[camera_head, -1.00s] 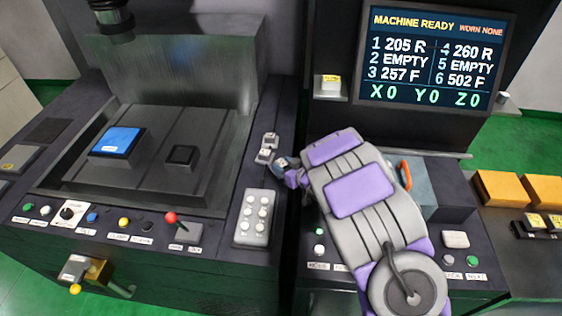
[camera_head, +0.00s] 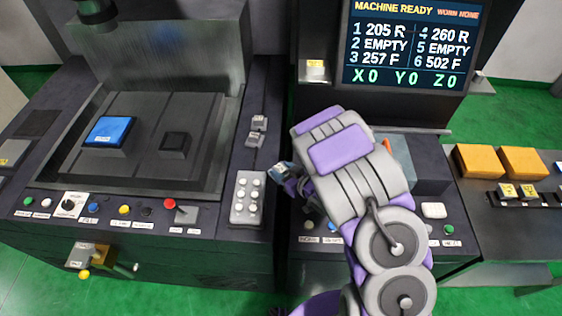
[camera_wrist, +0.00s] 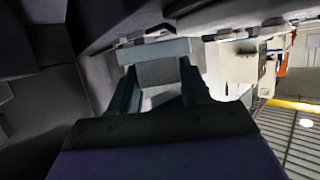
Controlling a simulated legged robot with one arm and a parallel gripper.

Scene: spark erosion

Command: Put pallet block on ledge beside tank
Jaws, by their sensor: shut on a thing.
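My gripper (camera_head: 284,172) is shut on a small pale block, the pallet block (camera_wrist: 160,72), between its two fingers in the wrist view. In the head view the gripper is partly hidden by my arm, and the block's pale end shows at its tip. It is just right of the dark ledge (camera_head: 262,97) along the tank's right side. The tank (camera_head: 213,165) holds a plate with a blue block and a dark block. Whether the held block touches any surface I cannot tell.
The screen cabinet (camera_head: 410,45) rises behind my arm. Orange blocks (camera_head: 480,160) sit on the right bench.

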